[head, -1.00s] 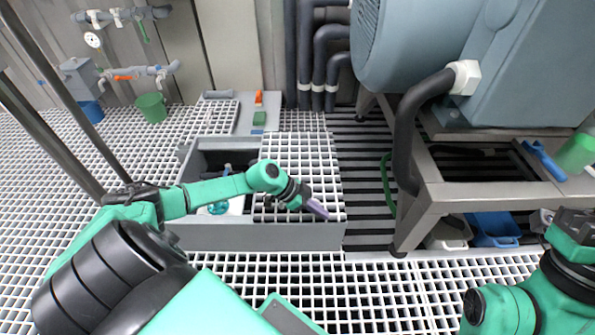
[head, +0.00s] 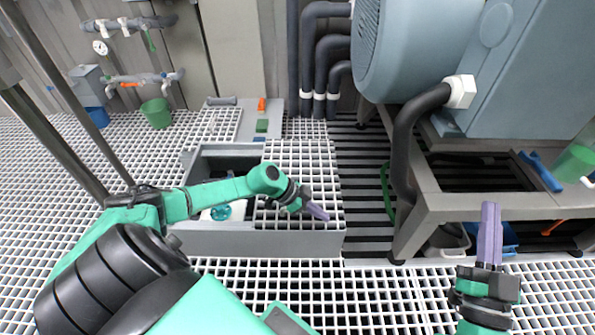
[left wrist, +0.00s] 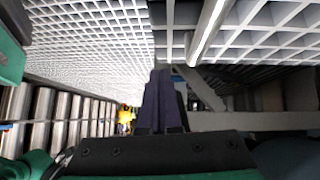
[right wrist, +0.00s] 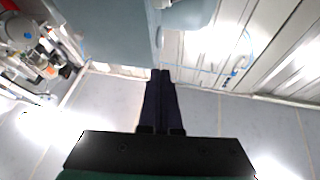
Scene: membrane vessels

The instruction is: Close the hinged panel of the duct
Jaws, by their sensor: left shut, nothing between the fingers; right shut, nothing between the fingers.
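The duct (head: 265,243) is a long grey box set in the floor grating, left of centre in the head view. Its left part is open at the top; a teal round thing (head: 238,209) shows inside, partly hidden by my left arm. White grating (head: 300,160) covers its right part. A grey plate (head: 249,118) lies flat behind the opening; I cannot tell which piece is the hinged panel. My left gripper (head: 317,211) is shut and empty, over the grating near the duct's front right corner. My right gripper (head: 490,235) is shut and empty, pointing up, far right of the duct.
A large blue-grey machine stands on a metal frame (head: 425,205) at the right, with a dark pipe (head: 404,135) beside it. A blue bin (head: 505,238) is under the frame. A green bucket (head: 157,112) stands at the back left. The grating in front of the duct is mostly clear.

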